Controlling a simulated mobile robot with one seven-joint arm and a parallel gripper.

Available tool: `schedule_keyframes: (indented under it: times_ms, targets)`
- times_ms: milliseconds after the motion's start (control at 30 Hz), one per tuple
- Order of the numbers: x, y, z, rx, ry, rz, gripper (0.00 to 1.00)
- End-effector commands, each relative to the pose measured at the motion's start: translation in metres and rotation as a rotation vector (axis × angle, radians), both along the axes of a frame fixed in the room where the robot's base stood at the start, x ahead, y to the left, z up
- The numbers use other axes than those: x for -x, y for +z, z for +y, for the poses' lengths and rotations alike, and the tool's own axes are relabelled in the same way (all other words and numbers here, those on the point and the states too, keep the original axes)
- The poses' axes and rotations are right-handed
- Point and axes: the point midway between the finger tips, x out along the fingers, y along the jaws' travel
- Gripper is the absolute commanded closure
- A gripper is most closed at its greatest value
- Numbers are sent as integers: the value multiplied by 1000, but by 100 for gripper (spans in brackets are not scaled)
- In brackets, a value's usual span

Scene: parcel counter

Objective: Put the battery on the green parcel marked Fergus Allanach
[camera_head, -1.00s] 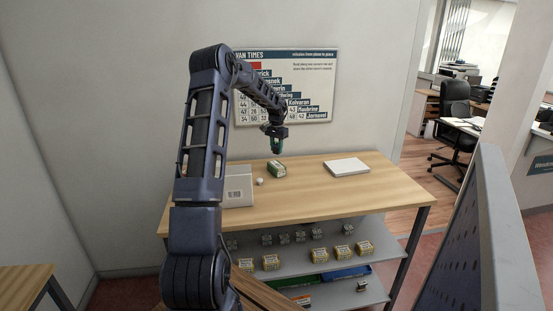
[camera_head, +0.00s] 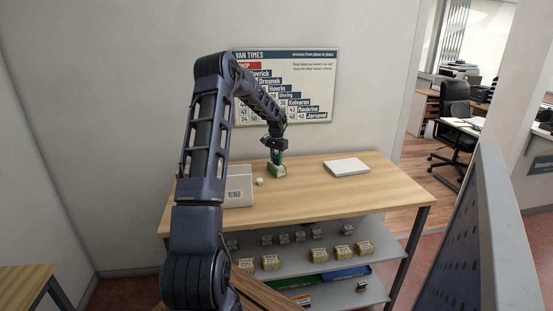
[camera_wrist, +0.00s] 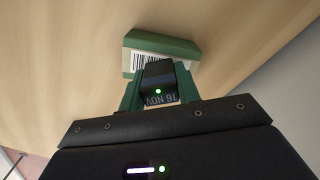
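The green parcel (camera_head: 277,171) lies on the wooden counter, below my gripper (camera_head: 277,152). In the wrist view the parcel (camera_wrist: 175,50) shows a white barcode label; no name on it can be read. My gripper's green fingers (camera_wrist: 158,80) are closed on the sides of a dark block with a green light, which I take to be the battery (camera_wrist: 157,79). Text reading "16 NOV" shows upside down beside the light. The battery is over the parcel's near part and hides some of the label. I cannot tell whether it touches the parcel.
A pale box with a barcode (camera_head: 238,192), a small white round thing (camera_head: 260,181) and a flat white parcel (camera_head: 346,166) are on the counter (camera_head: 320,200). Shelves below hold several yellow boxes (camera_head: 344,252) and a blue tray (camera_head: 346,272). A van times board (camera_head: 305,80) hangs behind.

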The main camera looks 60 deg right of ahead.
Motion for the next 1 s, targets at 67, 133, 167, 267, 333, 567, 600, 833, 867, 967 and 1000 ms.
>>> schedule_keyframes:
  times_ms: [67, 133, 167, 267, 333, 567, 600, 833, 867, 967, 1000]
  targets:
    - [0, 0, 0, 0, 0, 0, 54]
    - [0, 0, 0, 0, 0, 0, 46]
    - [0, 0, 0, 0, 0, 0, 46]
    - [0, 0, 0, 0, 0, 0, 46]
    - [0, 0, 0, 0, 0, 0, 46]
    - [0, 13, 0, 1, 0, -1, 46]
    - [0, 18, 0, 1, 0, -1, 46]
    - [-1, 62, 0, 2, 0, -2, 46]
    - [-1, 68, 0, 3, 0, -2, 46]
    - [-1, 86, 0, 2, 1, -1, 46]
    - [-1, 92, 0, 2, 1, -1, 46]
